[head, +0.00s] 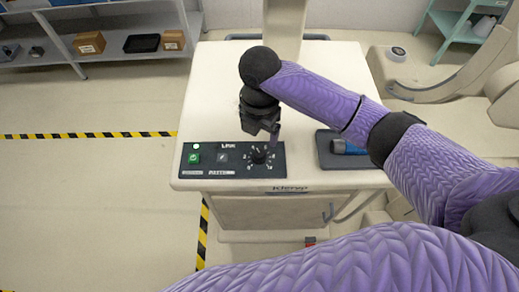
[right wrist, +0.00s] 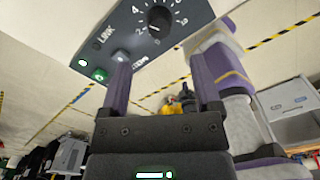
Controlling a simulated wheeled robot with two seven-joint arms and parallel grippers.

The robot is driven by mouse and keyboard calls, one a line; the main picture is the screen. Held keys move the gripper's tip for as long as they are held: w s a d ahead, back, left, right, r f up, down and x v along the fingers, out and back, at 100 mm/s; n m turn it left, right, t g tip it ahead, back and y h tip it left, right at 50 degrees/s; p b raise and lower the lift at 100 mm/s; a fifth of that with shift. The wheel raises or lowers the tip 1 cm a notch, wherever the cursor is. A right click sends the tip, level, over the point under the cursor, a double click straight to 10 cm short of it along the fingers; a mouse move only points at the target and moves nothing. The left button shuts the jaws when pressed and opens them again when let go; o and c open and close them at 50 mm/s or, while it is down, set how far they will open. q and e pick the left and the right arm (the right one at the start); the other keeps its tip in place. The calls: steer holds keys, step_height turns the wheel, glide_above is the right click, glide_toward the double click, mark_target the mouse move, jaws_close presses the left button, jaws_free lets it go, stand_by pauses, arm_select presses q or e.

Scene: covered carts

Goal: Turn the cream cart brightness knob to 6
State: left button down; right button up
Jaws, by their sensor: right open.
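The cream cart (head: 230,85) has a black control panel (head: 205,172) along its front edge. The round black brightness knob (head: 259,156) sits on the panel's right part, inside a ring of white marks. In the right wrist view the knob (right wrist: 158,18) is near the top edge, with 2 and 4 readable on the dial; its exact setting is too small to tell. My right gripper (head: 270,133) is just above and behind the knob in the head view. In the right wrist view its two fingers (right wrist: 160,68) are apart and empty, with the knob beyond their tips. My left gripper is not in view.
A green lit button (head: 194,158) and a small grey switch (head: 222,157) are left of the knob. A dark tray (head: 325,150) holding a blue item (head: 345,147) lies to its right. Shelves with boxes (head: 89,42) stand at the back left. The floor at left is clear.

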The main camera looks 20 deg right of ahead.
mark_target(260, 152)
step_height(260, 152, down, 8)
steer(key=shift+r+b, duration=0.1)
steer(key=shift+b, duration=0.8)
steer(key=shift+f, duration=0.55)
jaws_close()
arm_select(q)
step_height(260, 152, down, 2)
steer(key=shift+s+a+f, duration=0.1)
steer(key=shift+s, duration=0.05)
